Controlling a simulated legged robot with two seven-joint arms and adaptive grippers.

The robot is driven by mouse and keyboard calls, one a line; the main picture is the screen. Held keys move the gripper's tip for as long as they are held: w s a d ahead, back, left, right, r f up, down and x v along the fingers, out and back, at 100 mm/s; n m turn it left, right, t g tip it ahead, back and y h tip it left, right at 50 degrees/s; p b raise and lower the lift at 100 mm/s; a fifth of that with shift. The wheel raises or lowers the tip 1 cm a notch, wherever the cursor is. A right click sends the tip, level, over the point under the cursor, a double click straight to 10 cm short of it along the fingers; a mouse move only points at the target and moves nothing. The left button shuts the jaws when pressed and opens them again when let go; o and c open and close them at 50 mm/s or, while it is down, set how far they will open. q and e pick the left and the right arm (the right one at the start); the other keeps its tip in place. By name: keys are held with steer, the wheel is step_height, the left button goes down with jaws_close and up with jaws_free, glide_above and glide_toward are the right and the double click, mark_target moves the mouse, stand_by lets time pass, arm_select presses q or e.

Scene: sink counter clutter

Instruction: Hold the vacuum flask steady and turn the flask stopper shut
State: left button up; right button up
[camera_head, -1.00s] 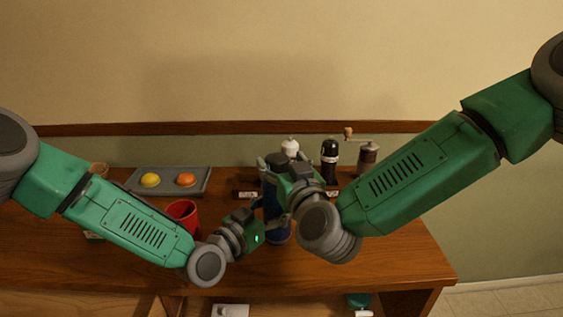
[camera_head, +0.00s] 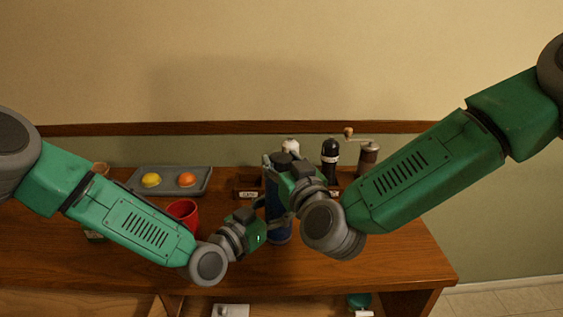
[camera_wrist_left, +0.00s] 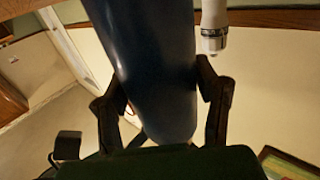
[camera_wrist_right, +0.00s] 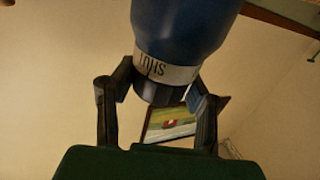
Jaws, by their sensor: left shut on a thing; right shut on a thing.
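The dark blue vacuum flask (camera_head: 277,222) stands upright on the counter, partly hidden by my grippers. In the left wrist view its smooth body (camera_wrist_left: 155,65) lies between the fingers of my left gripper (camera_wrist_left: 162,88), which is shut on it. In the right wrist view the black flask stopper (camera_wrist_right: 160,93) sits at the flask's end, beside a pale band (camera_wrist_right: 165,70) with lettering that looks like SHUT. My right gripper (camera_wrist_right: 160,85) is shut on the stopper, one finger on each side.
A red cup (camera_head: 184,212) stands close to my left forearm. A grey tray (camera_head: 205,184) with a yellow and an orange item is behind it. A dark bottle (camera_head: 330,155) and a grinder (camera_head: 368,158) stand at the back. The counter's right front is clear.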

steer(key=shift+w+d+f+n+y, duration=0.1)
steer(key=shift+w+d+n+y, duration=0.2)
steer(key=shift+d+y, duration=0.15)
steer(key=n+g+y, duration=0.3)
steer(key=y, duration=0.2)
steer(key=shift+n, duration=0.4)
steer(key=n+g+y, duration=0.2)
steer(key=g, duration=0.1)
steer(key=n+g+y, duration=0.2)
steer(key=n+g, duration=0.1)
steer(key=g, duration=0.1)
steer(key=shift+n+g+y, duration=0.3)
steer(key=shift+y, duration=0.05)
steer(key=n+g, duration=0.1)
steer(key=g, duration=0.1)
steer(key=n+g+y, duration=0.1)
steer(key=n+g, duration=0.1)
steer(key=g, duration=0.1)
steer(key=shift+f+n, duration=0.1)
steer(key=shift+n, duration=0.2)
steer(key=n+g, duration=0.3)
steer(key=g, duration=0.2)
steer(key=shift+s+a+n+g, duration=0.1)
steer(key=shift+n+g, duration=0.3)
steer(key=shift+g, duration=0.3)
steer(key=shift+s+f+g+h, duration=0.1)
steer(key=shift+s+g+h, duration=0.05)
steer(key=shift+g+h, duration=0.15)
steer(key=o, duration=1.2)
steer(key=shift+a, duration=0.2)
